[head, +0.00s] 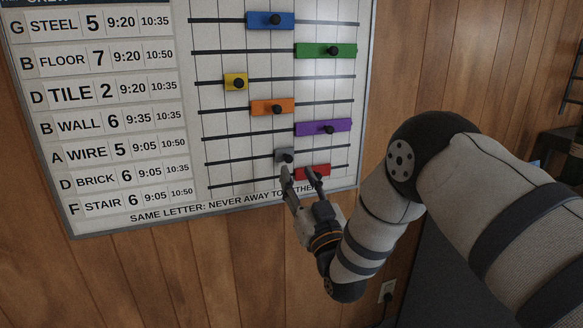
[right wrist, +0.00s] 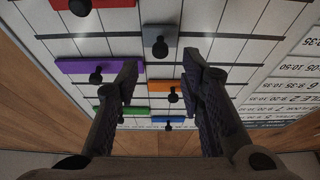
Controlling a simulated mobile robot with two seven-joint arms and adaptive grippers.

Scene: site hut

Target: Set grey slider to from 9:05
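The grey slider (head: 279,154) is a short block with a black knob, on the second track from the bottom of the whiteboard (head: 222,188). It sits right of the middle of its track, in line with the D BRICK row, which reads 9:05 and 10:35. My right gripper (head: 299,173) is open and empty just below the slider in the head view. In the right wrist view the slider (right wrist: 160,32) with its knob lies just beyond and between the two spread fingertips (right wrist: 160,65). I see no contact. My left gripper is not in view.
The red slider (head: 318,170) is close below and right, partly behind a finger. The purple slider (head: 325,128) is above right, the orange slider (head: 271,106) above. Yellow (head: 235,82), green (head: 325,50) and blue (head: 270,20) sliders sit higher. The grey track left of the slider is clear.

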